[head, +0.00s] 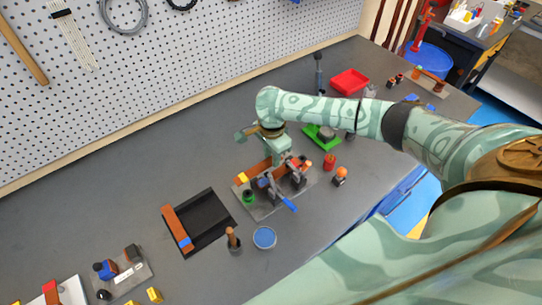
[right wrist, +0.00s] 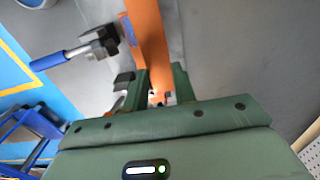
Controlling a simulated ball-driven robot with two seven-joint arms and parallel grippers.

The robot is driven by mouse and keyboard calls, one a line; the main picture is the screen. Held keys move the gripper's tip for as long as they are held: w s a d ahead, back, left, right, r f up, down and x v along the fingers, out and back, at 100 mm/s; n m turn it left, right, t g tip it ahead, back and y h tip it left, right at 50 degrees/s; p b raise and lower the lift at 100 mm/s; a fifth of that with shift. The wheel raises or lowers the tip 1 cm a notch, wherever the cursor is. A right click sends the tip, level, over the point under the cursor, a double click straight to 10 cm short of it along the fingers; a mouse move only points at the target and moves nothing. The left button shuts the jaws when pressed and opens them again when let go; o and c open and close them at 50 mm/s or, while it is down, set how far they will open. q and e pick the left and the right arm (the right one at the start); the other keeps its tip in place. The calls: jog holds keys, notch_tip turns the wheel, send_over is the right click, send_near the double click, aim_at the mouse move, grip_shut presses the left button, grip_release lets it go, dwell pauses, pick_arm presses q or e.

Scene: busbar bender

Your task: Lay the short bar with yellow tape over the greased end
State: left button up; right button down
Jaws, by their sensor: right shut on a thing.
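A copper-coloured bar with yellow tape (head: 243,178) at its left end shows in the head view, over the back left of a grey fixture plate (head: 268,208). My right gripper (head: 281,162) is low over the fixture at the bar's right part. In the right wrist view the right gripper (right wrist: 157,92) is shut on an orange-copper bar (right wrist: 150,45) that runs away from the jaws; no yellow tape shows there. A blue-handled clamp (head: 287,202) is on the fixture. The greased end cannot be made out. My left gripper is out of view.
A black tray (head: 212,225) holds a copper bar with blue tape (head: 176,224).

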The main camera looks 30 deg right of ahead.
aim_at(276, 174)
notch_tip(276, 174, down, 2)
jog(key=shift+b, duration=0.95)
jog(key=s+r+p, duration=0.1)
jog(key=p, duration=0.2)
jog(key=shift+s, duration=0.4)
jog(key=shift+s+p, duration=0.4)
jog(key=shift+p, duration=0.2)
jog(key=shift+w+f, duration=0.15)
jog(key=shift+f, duration=0.85)
jog(key=shift+r+p, duration=0.1)
jog(key=shift+p, duration=0.6)
jog(key=shift+f, duration=0.4)
jog(key=c, duration=1.1)
grip_release()
jog(key=shift+o, duration=0.2)
